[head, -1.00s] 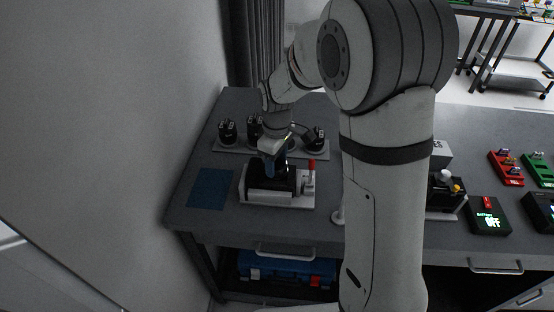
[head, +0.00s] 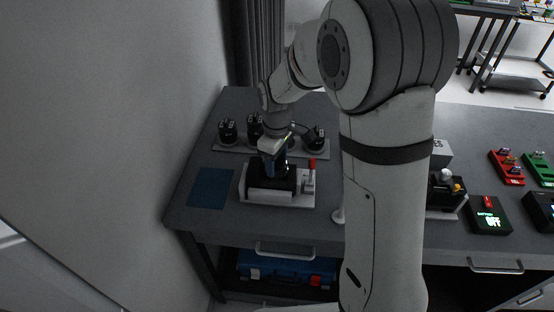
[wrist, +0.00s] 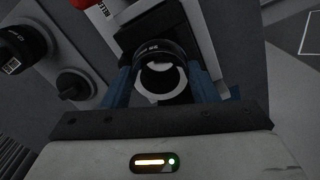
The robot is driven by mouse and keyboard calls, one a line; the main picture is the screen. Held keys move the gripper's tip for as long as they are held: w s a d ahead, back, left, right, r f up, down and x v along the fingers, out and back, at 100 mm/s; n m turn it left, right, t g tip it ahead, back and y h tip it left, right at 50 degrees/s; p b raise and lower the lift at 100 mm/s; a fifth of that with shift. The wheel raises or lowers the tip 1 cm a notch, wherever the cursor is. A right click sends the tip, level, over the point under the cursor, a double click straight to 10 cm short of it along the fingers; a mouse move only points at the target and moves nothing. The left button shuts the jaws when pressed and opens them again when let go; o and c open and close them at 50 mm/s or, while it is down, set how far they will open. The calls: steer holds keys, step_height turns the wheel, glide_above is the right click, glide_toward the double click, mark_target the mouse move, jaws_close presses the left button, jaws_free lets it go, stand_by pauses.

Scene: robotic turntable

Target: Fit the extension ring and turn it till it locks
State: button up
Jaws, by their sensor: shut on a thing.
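My gripper (wrist: 160,92) is shut on a black ring (wrist: 152,52). Its blue fingers lie on both sides of the ring, and a pale, round opening shows inside it. In the head view, my gripper (head: 272,165) points down over a black block (head: 271,185) held in a white-based fixture (head: 280,200). The black block also shows behind the ring in the wrist view (wrist: 190,35). The ring is at or just above the block; whether it is seated I cannot tell. A red-handled lever (head: 311,163) stands upright at the fixture's right side.
A grey rack (head: 292,153) with several black round parts, including one at its left (head: 228,131), stands behind the fixture. A dark blue mat (head: 210,188) lies clear to the left.

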steer(key=m, duration=0.3)
stand_by(0.5)
steer(key=shift+f+m, duration=0.1)
steer(key=shift+m, duration=1.6)
steer(key=shift+m, duration=0.9)
steer(key=o, duration=1.1)
